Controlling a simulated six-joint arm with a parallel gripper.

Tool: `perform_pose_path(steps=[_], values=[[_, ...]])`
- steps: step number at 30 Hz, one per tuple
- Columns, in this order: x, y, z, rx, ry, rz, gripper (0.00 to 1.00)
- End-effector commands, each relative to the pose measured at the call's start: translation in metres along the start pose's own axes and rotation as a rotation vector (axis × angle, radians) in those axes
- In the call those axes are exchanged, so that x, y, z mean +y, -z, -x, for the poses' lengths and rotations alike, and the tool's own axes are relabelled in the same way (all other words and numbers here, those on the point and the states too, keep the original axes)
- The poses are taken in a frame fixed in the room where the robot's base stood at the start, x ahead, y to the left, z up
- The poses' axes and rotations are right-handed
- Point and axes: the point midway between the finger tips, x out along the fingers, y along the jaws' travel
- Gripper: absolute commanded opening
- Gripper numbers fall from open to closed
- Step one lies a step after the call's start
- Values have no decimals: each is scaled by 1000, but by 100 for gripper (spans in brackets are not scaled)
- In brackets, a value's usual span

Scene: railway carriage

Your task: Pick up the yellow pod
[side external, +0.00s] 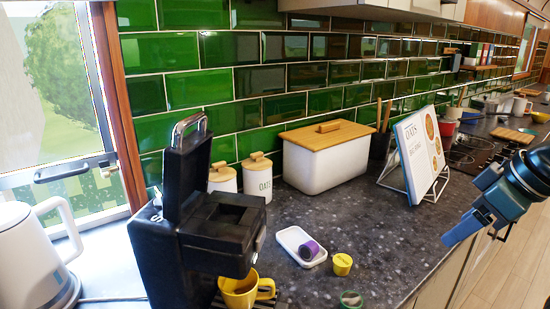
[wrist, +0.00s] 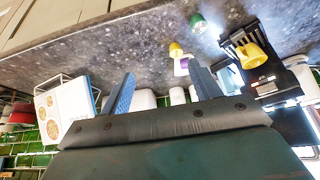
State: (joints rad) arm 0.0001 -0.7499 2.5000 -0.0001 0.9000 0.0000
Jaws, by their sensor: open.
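The yellow pod (side external: 342,264) stands on the dark speckled worktop, just right of a small white tray (side external: 290,241). It also shows in the wrist view (wrist: 175,50), above and between my fingers. A purple pod (side external: 309,250) lies on its side on the tray's edge. A green pod (side external: 350,299) is at the bottom of the side view, nearer the front edge. My gripper (side external: 470,238) is at the right, well away from the pods and raised. Its blue fingers are spread in the wrist view (wrist: 160,82), with nothing between them.
A black coffee machine (side external: 165,255) with its lid raised stands left of the pods, with a yellow mug (side external: 238,292) under it. A white bin with wooden lid (side external: 322,165) and a recipe book on a stand (side external: 420,155) are behind. Worktop around the yellow pod is mostly clear.

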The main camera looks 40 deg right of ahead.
Motion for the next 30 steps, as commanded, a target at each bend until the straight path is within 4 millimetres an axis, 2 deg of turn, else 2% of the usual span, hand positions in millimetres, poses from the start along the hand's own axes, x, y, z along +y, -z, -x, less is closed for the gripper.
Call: perform_pose_path(steps=[1, 3, 17, 23, 30], values=[[0, 0, 0, 0, 0, 0, 56], [0, 0, 0, 0, 0, 0, 48], [-1, 6, -3, -16, 7, 42, 48], [-5, 24, -13, -59, 38, 173, 48], [-6, 55, -36, -116, 120, 405, 48]])
